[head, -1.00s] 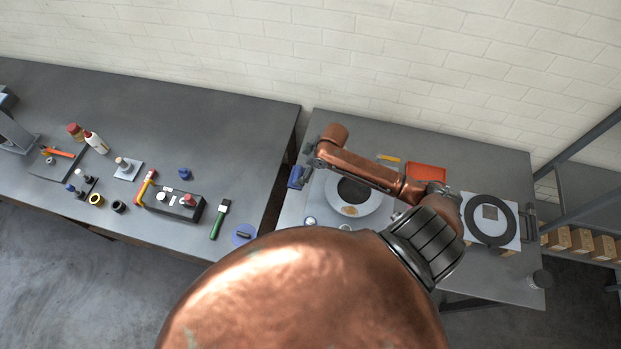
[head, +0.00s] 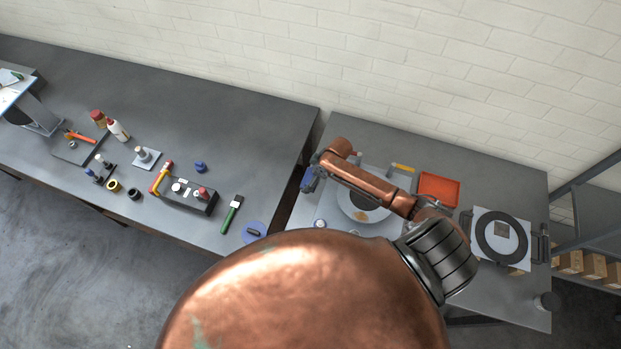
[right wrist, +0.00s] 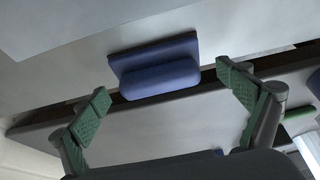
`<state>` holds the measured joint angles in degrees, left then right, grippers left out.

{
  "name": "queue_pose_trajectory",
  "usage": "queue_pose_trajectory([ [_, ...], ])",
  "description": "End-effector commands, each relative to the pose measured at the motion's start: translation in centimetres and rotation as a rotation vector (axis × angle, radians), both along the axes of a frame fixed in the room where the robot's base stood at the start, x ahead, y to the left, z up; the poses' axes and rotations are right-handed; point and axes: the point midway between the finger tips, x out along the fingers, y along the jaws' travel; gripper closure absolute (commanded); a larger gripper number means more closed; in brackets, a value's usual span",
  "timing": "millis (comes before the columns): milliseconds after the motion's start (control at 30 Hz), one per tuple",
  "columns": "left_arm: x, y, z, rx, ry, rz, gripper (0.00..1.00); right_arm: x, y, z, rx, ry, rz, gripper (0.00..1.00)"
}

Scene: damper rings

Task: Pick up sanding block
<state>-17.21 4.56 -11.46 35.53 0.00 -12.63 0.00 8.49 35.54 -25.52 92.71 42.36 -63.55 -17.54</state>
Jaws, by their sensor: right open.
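The sanding block appears to be the blue block (head: 307,179) at the left edge of the right-hand table. In the right wrist view the blue block (right wrist: 158,70) is ahead of the fingers, with a wider flat part behind a rounded front part. My right gripper (head: 313,181) is beside the block in the head view and partly overlaps it. In the right wrist view my right gripper (right wrist: 166,97) is open, its green-padded fingers spread to either side of the block with nothing between them. My left gripper is not in view.
A grey plate with a dark-centred disc (head: 358,205) lies under my right forearm. An orange tray (head: 438,189) and a black ring on a white plate (head: 487,247) are farther right. A gap separates this table from the left bench (head: 270,130), which holds several tools.

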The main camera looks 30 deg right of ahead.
Motion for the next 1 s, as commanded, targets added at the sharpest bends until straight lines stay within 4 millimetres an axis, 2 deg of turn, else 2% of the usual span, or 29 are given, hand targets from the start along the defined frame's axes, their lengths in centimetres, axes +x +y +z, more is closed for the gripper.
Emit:
queue_pose_trajectory([
  [67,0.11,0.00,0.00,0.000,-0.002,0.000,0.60,-0.01,-0.02,0.00,0.000,0.000,0.000,0.08],
  [700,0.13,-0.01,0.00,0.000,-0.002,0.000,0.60,-0.01,-0.05,0.03,-0.001,-0.001,0.000,0.52],
  [1000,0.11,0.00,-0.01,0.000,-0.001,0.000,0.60,0.04,-0.05,0.22,0.000,-0.002,0.001,0.53],
])
